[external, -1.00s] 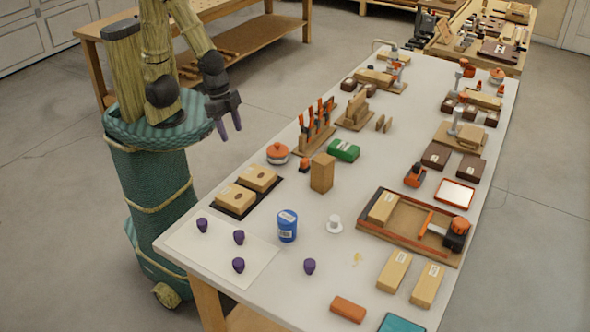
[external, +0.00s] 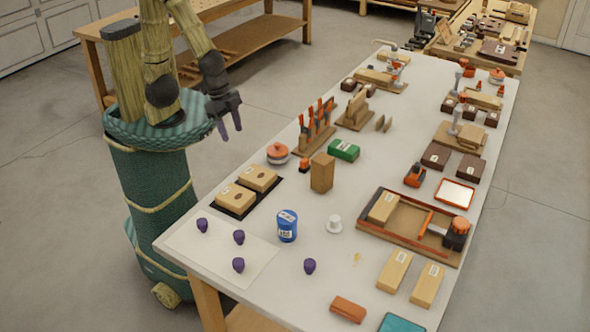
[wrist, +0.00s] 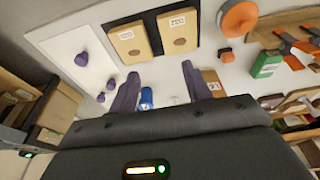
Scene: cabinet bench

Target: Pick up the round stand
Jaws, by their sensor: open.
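The round stand (external: 334,224) is a small white piece with a flat round base and a short raised middle. It stands upright on the white bench in the external view, just right of a blue can (external: 287,226). My gripper (external: 231,133) is open and empty, held in the air off the bench's left edge, well apart from the stand. In the wrist view my gripper (wrist: 160,86) shows two spread purple fingers with nothing between them. The blue can (wrist: 146,98) shows just beyond the fingers there; I cannot make out the stand clearly.
A tan wooden block (external: 322,173) stands behind the stand. A brown tray (external: 389,237) with a box and tools lies to its right. Purple knobs (external: 239,237) sit to the left and front. Boxes on a dark mat (external: 275,186) line the left edge. Bare bench surrounds the stand.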

